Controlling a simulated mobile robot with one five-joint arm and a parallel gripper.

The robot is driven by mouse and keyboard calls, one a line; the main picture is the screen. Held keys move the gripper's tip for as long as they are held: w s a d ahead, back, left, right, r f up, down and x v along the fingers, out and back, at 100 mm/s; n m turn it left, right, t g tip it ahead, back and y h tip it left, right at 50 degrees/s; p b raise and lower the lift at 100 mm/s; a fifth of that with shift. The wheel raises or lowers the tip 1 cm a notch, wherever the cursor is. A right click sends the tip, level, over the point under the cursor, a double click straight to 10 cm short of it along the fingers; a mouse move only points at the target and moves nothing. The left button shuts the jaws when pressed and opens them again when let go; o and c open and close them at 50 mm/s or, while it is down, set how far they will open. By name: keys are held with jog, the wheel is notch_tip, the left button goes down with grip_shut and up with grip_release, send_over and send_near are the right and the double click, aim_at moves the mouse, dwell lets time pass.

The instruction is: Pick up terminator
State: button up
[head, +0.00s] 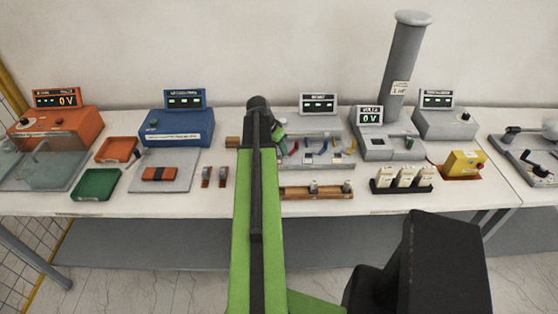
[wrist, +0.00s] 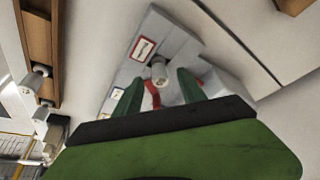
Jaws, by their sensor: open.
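My gripper (wrist: 160,92) has its two green fingers apart. In the wrist view a small pale grey cylinder (wrist: 159,72) shows between and beyond them, on a grey panel (wrist: 168,42) with a red-edged label; I cannot tell whether the fingers touch it. A red cable (wrist: 152,97) runs beside it. In the head view my arm hides most of the gripper, at the left end of the grey cable unit (head: 318,127). A wooden rack (head: 330,194) holds small grey cylinders (head: 314,187). No piece is clearly marked as the terminator.
The white table (head: 150,208) also bears a blue unit (head: 175,128), an orange unit (head: 60,128), a green tray (head: 95,185), a black holder (head: 400,187) with white blocks and a yellow box (head: 464,164). A tall grey column (head: 404,60) stands at the back right.

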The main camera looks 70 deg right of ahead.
jog(key=shift+b+x, duration=0.4)
jog(key=shift+x, duration=0.7)
jog(key=shift+r, duration=0.1)
grip_shut()
jog(key=shift+r, duration=0.1)
notch_tip(320, 180, up, 4)
jog(key=p, duration=0.4)
jog(key=shift+p, duration=0.3)
jog(key=s+a+r+p, duration=0.2)
jog(key=s+r+p, duration=0.4)
jog(key=s, duration=0.5)
jog(key=shift+s+r+p, duration=0.25)
jog(key=shift+r+p, duration=0.05)
jog(key=shift+r, duration=0.05)
